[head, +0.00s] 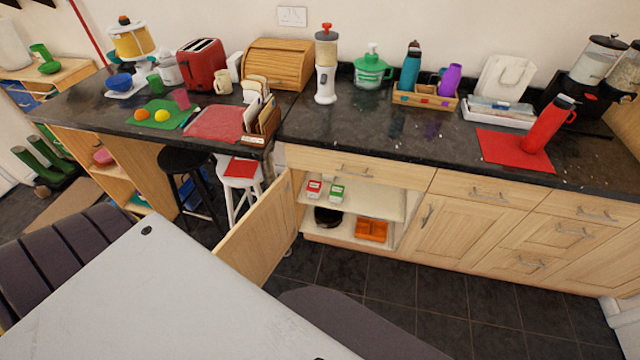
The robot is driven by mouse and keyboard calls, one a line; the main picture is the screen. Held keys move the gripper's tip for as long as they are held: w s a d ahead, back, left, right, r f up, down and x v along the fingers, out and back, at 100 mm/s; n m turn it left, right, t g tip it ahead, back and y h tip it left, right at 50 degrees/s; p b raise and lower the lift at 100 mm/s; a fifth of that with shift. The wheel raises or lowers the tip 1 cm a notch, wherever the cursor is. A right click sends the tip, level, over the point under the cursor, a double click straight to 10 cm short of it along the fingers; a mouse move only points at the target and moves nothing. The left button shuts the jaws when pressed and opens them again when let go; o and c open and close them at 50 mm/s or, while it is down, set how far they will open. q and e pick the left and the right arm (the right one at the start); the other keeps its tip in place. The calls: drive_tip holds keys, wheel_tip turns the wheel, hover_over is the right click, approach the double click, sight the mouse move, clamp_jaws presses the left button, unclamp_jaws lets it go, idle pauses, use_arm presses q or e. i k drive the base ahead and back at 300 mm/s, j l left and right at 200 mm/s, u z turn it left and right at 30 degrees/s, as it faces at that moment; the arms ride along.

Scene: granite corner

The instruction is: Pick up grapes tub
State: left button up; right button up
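Two small tubs stand side by side on the upper shelf of an open base cupboard (370,203), in the head view. One is red and white (314,189), the other green and white (336,193). Their labels are too small to read, so I cannot tell which is the grapes tub. Neither of my grippers is in view.
The cupboard door (258,232) stands open to the left. A dark round dish (328,217) and an orange tray (371,230) sit below the tubs. A pale flat surface (150,290) fills the lower left. Stools (190,178) stand left; the tiled floor (440,310) is clear at right.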

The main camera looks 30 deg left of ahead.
sight(313, 189)
drive_tip(key=i+j, duration=0.15)
drive_tip(key=i, duration=0.15)
drive_tip(key=i+j+u, duration=0.1)
drive_tip(key=i, duration=0.25)
drive_tip(key=i+j, duration=0.25)
drive_tip(key=j, duration=0.15)
drive_tip(key=u, duration=0.05)
